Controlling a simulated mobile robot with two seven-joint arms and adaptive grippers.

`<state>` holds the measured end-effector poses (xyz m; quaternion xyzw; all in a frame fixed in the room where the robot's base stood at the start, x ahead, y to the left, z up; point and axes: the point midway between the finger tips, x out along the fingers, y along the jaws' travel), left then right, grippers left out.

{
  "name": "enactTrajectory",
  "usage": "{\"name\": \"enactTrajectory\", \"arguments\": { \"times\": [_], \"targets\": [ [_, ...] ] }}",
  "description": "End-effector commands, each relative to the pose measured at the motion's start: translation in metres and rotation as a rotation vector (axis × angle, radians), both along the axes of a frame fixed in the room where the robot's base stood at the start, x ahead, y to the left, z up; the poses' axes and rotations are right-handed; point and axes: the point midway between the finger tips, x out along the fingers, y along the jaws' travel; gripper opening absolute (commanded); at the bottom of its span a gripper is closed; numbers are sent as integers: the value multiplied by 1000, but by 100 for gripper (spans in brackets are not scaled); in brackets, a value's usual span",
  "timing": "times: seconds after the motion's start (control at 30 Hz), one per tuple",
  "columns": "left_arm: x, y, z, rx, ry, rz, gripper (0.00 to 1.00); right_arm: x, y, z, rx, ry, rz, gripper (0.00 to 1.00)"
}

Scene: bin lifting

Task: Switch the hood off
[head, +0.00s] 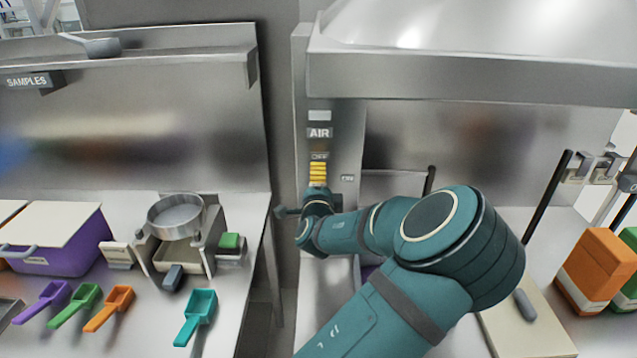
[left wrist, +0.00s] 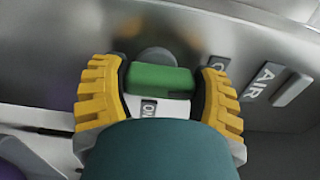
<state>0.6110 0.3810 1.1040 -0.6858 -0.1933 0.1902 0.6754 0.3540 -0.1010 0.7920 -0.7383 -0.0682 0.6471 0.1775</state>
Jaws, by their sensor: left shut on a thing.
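A steel hood (head: 470,80) fills the upper right of the head view. Its post carries an AIR label (head: 319,133), an OFF label (head: 319,156) and an ON label (head: 347,178). My left gripper (head: 318,173) has its yellow fingers up against the post below OFF, hiding the switch there. In the left wrist view, my left gripper (left wrist: 160,84) is shut on the green switch handle (left wrist: 160,78), one finger at each end. The ON label (left wrist: 149,108) shows just below the handle. I cannot tell which label the handle points to. My right gripper is out of view.
A left bench holds a purple bin (head: 75,250), a round sieve (head: 176,216) and several coloured scoops, including a teal one (head: 197,315). An orange box (head: 597,265) stands at the right. A narrow gap separates the left bench from the hood.

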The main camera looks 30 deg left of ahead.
Motion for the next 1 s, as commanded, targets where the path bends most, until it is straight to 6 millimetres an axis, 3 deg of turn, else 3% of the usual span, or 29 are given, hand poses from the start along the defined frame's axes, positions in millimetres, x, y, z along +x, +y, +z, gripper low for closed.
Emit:
{"name": "enactTrajectory", "arguments": {
  "times": [0.2,0.23,0.3,0.73,1.0],
  "targets": [
    [-1,-1,-2,-4,5,1,29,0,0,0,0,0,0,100],
    [-1,-1,-2,-4,5,1,78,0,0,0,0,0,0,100],
    [-1,0,-2,-3,4,1,99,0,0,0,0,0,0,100],
    [-7,-4,-1,-1,2,1,99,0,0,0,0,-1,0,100],
    [-49,-31,-1,-2,3,-1,99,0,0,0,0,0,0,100]
  ]
}}
